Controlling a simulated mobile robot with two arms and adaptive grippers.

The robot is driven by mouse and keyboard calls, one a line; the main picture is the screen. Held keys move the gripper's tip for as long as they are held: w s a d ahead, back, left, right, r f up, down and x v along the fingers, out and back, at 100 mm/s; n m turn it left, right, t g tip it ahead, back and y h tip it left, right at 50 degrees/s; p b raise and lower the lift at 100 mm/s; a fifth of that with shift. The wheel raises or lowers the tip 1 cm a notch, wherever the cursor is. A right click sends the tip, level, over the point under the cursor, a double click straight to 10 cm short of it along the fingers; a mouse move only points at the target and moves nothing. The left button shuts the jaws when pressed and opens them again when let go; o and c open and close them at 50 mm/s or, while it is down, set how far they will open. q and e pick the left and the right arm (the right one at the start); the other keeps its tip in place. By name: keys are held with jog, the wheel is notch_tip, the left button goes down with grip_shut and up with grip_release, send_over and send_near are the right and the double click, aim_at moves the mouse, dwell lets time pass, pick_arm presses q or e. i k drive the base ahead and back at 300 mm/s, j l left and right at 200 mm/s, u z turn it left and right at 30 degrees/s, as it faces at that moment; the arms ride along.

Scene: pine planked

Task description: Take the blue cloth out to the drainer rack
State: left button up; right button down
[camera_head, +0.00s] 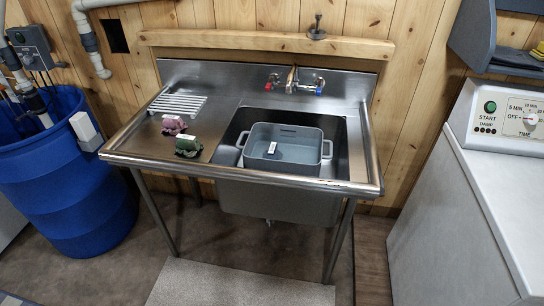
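A grey-blue tub (284,134) with side handles sits in the sink basin. Inside it a small white tag (272,147) shows; the cloth around it blends with the tub's floor, so its colour and outline are hard to tell. A drainer rack (178,104) of pale parallel bars lies on the left drainboard, with nothing on it. A purple-pink cloth (172,123) and a green cloth (189,152), each with a white tag, lie crumpled on the drainboard in front of the rack. Neither of my grippers is in view.
The steel sink unit has a raised tubular rim (240,179) along its front. Taps (292,82) stand at the back. A blue barrel (62,180) stands left, and a white machine (455,220) stands right. A grey mat (235,284) lies in front.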

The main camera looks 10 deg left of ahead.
aim_at(272, 151)
jog(key=i+j+z, duration=0.15)
jog(key=i, duration=0.3)
jog(key=i+j+z, duration=0.2)
jog(key=i+j, duration=0.2)
